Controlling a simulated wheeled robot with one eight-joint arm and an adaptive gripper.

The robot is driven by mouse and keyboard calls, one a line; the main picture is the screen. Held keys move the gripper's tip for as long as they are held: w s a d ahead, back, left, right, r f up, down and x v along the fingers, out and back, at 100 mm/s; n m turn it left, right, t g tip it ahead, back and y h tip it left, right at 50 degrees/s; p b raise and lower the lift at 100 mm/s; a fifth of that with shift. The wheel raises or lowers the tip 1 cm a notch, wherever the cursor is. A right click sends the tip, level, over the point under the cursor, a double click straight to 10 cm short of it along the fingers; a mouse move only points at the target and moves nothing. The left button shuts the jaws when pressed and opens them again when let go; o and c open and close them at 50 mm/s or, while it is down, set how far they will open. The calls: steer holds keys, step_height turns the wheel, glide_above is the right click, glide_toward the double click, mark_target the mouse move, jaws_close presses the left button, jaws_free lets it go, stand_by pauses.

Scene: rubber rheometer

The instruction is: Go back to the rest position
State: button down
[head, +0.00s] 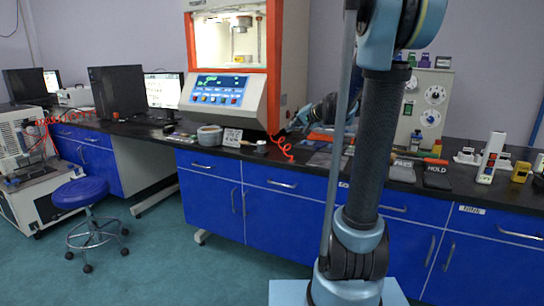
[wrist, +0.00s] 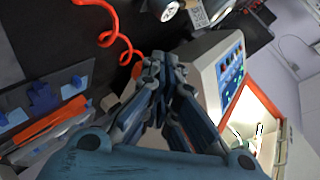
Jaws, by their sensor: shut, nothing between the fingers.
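My gripper (wrist: 165,62) is in the middle of the wrist view, its blue-grey fingers closed together with nothing between them. In the head view my arm stands in front of the bench, and part of it shows behind the column near the rheometer's right side; the fingertips there are too small to tell. The rheometer (head: 278,65) is a white machine with an orange-framed, lit chamber (head: 228,42) and a blue control panel (head: 219,90). In the wrist view the panel (wrist: 230,72) and the orange frame (wrist: 262,97) are to the right of my fingers.
A coiled red hose (head: 281,147) hangs beside the rheometer; it also shows in the wrist view (wrist: 107,38). A blue stool (head: 80,193) stands on the open floor at left.

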steer(key=s+d+f+n+g+h, duration=0.1)
steer(key=s+f, duration=0.5)
steer(key=s, duration=0.7)
steer(key=s+d+f+n+g+h, duration=0.2)
steer(key=s+d+f, duration=0.4)
steer(key=s, duration=0.8)
steer(key=s+d+f+n+g+h, duration=0.1)
steer(key=s+d+f+g+h, duration=0.2)
steer(key=s+f, duration=0.5)
steer(key=s+g+h, duration=0.1)
steer(key=s, duration=0.5)
steer(key=shift+s+d+n+h, duration=0.2)
steer(key=shift+n+h, duration=0.1)
steer(key=shift+w+f, duration=0.25)
steer(key=shift+w, duration=0.25)
